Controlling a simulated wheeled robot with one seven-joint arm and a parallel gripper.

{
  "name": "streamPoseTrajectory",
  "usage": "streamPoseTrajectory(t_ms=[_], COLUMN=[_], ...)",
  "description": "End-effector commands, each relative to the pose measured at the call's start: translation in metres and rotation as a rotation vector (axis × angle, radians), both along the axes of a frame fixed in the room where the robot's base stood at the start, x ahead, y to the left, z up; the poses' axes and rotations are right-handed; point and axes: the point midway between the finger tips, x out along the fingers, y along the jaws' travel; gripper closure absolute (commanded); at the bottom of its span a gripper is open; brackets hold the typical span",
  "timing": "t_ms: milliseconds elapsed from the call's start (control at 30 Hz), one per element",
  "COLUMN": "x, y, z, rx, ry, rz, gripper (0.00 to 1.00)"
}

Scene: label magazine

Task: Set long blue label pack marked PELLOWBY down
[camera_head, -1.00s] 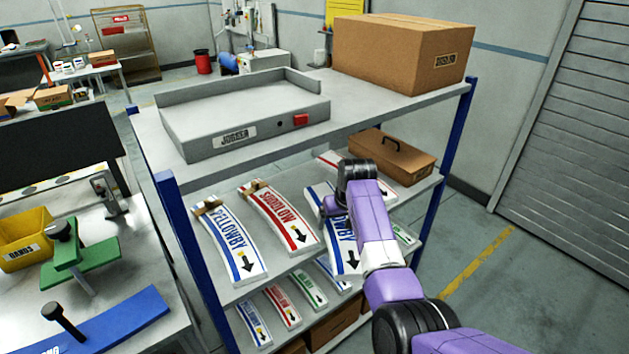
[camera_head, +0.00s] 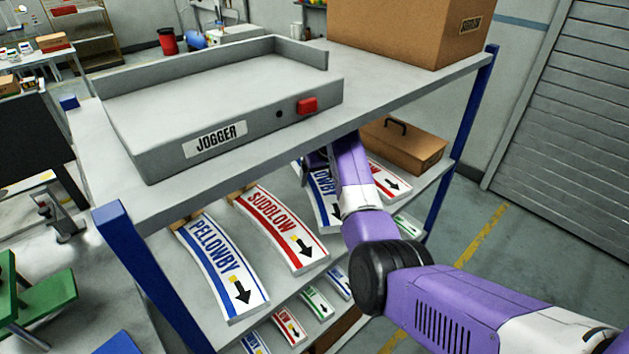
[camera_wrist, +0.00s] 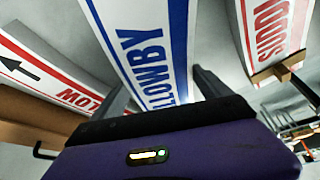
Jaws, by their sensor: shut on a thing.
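A long white label pack with blue stripes (camera_wrist: 150,45) is between the fingers of my gripper (camera_wrist: 158,82), which is shut on it. The letters "LOWBY" show on it in the wrist view. In the head view this held pack (camera_head: 324,199) is over the middle shelf, partly hidden by my arm, between two red-striped packs. I cannot tell whether it touches the shelf.
The top shelf (camera_head: 400,80) is close above my arm and carries the grey JOGGER tray (camera_head: 260,125) and a cardboard box (camera_head: 410,32). A brown handled box (camera_head: 403,146) stands at the back right of the middle shelf. Smaller packs (camera_head: 315,302) lie on a lower shelf.

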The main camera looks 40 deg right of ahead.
Motion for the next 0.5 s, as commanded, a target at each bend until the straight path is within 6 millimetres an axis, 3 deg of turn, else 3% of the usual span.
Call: streamPoseTrajectory(t_ms=[167, 500], x=[0.0, -0.004], y=[-0.002, -0.01], z=[-0.005, -0.035], rx=[-0.001, -0.002], ry=[-0.003, -0.004], rz=[-0.001, -0.004], gripper=[0.85, 0.85])
